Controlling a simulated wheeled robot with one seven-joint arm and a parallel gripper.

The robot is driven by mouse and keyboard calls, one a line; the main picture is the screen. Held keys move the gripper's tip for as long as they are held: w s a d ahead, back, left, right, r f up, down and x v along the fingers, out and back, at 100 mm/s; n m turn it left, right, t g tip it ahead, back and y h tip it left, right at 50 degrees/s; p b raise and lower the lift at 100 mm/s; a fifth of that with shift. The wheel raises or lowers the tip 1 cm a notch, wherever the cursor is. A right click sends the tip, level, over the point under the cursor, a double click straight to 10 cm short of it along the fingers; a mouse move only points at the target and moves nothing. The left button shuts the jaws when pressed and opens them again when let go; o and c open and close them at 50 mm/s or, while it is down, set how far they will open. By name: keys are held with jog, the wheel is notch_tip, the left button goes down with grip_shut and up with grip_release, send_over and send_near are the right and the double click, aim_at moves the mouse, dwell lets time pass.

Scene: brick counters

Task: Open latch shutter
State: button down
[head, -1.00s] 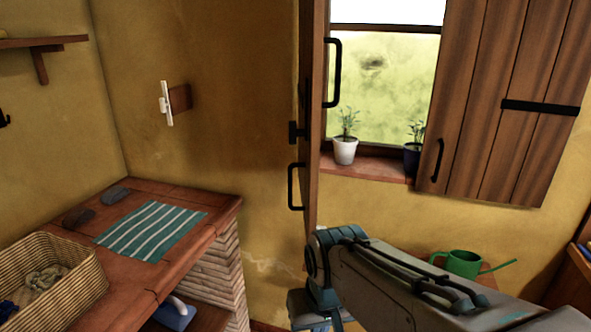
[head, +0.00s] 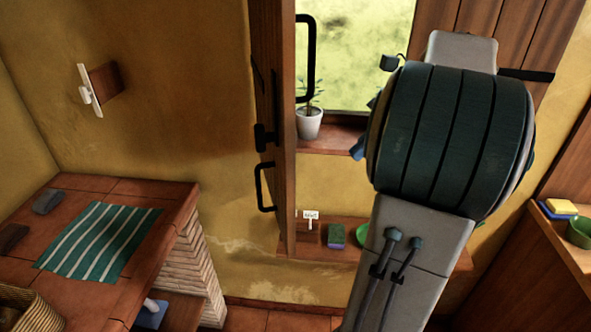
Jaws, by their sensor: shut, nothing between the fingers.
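The left wooden shutter (head: 272,120) stands swung out from the window, seen nearly edge-on in the head view. It carries a black latch block (head: 263,137), a lower black handle (head: 264,187) and an upper black handle (head: 306,60). The right plank shutter (head: 540,25) is at the upper right with a black strap (head: 527,75); my arm covers much of it. My arm rises in front of the window's right side. My gripper fingers cannot be made out; the large arm joint hides that area.
A white potted plant (head: 310,123) stands on the window sill. A low shelf (head: 340,250) below holds a green sponge (head: 336,235) and a small sign. A brick counter (head: 120,295) with a striped cloth (head: 100,240) is at left; a wooden counter (head: 545,235) is at right.

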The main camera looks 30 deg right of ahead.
jog(key=a+r+x, duration=0.2)
jog(key=x, duration=1)
jog(key=shift+w+a+f, duration=0.2)
jog(key=shift+w, duration=0.05)
